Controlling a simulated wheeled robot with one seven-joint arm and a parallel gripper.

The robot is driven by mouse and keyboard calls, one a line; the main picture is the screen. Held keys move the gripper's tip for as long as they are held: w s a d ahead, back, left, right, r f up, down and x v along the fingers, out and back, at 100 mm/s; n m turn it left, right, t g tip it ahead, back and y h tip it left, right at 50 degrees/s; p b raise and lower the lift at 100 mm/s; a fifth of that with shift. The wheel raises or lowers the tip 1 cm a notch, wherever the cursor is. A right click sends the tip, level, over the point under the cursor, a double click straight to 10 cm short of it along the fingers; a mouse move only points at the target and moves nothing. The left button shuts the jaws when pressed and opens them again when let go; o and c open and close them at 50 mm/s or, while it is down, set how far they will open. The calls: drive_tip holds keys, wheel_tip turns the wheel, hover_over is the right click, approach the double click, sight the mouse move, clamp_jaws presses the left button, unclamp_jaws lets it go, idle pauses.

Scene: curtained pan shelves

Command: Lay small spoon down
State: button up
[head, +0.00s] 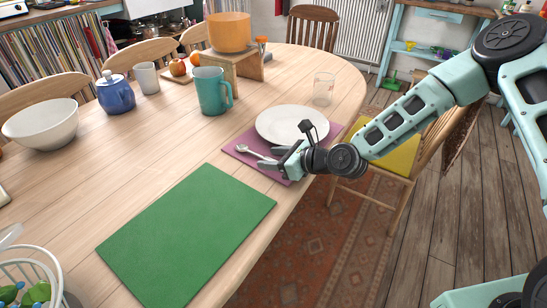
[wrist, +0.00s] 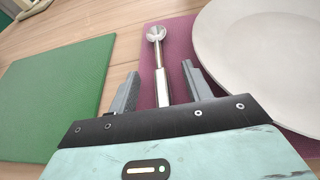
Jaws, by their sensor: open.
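The small spoon (head: 249,150) lies on the purple placemat (head: 238,147), to the left of the white plate (head: 292,125). In the wrist view the spoon (wrist: 158,60) has its bowl pointing away from me and its handle running back between my fingers. My gripper (head: 268,163) is low over the placemat at the spoon's handle end. In the wrist view my gripper (wrist: 158,88) is open, with a finger on each side of the handle and gaps showing beside it. The rear end of the handle is hidden by the gripper body.
A green mat (head: 188,235) lies to the left of the placemat. A teal mug (head: 212,91), a glass (head: 323,89) and a wooden stand with an orange pot (head: 229,33) stand farther back. A chair with a yellow seat (head: 390,150) is at the table's right edge.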

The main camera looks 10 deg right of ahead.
drive_tip(key=v, duration=1.7)
drive_tip(key=shift+s+d+p, duration=0.15)
drive_tip(key=shift+p, duration=0.15)
drive_tip(key=s+a+f+n+g+h+p, duration=0.25)
drive_tip(key=s+n+g+h, duration=0.4)
drive_tip(key=n, duration=0.75)
drive_tip(key=s+a+r+n+g+h+p, duration=0.1)
drive_tip(key=s+a+r+n+h+p, duration=0.1)
drive_tip(key=s+r+n, duration=1.4)
drive_tip(key=r+n+h+p, duration=0.1)
drive_tip(key=n, duration=0.2)
drive_tip(key=shift+s+r+g, duration=0.2)
drive_tip(key=shift+r+g, duration=0.15)
drive_tip(key=shift+r, duration=0.05)
